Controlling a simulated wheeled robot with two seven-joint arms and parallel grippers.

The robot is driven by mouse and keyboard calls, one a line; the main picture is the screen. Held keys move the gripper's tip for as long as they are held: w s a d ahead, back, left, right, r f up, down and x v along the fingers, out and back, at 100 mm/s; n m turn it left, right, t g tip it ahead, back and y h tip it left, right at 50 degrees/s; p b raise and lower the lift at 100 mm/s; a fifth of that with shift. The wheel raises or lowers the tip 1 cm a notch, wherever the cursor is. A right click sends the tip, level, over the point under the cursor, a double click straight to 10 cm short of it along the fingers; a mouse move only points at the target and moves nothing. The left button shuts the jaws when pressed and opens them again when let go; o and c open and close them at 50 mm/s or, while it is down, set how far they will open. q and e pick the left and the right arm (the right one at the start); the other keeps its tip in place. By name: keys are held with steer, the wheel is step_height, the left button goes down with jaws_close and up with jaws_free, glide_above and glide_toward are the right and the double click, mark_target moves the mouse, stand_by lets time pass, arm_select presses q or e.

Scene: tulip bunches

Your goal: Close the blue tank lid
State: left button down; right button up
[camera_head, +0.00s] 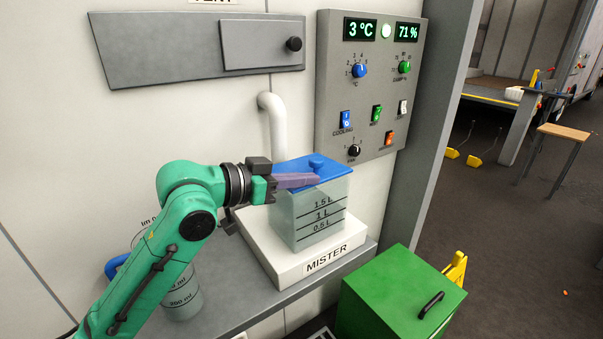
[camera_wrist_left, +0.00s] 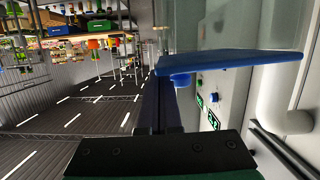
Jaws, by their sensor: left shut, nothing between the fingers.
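The clear tank (camera_head: 312,217) with litre marks stands on the white mister base (camera_head: 285,262). In the left wrist view the lid (camera_wrist_left: 240,63) shows sideways against the tank (camera_wrist_left: 235,25), near the finger tips (camera_wrist_left: 161,85). My right gripper is not in view.
A control panel (camera_head: 370,85) and a white pipe (camera_head: 277,125) are behind the tank. A measuring jug (camera_head: 183,300) with a blue handle stands on the grey shelf (camera_head: 232,322), partly hidden by my left arm. A green box (camera_head: 398,298) is at the front right.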

arm_select(q)
steer(key=shift+s+f+m, duration=0.1)
steer(key=shift+f+m, duration=0.2)
steer(key=shift+f, duration=0.15)
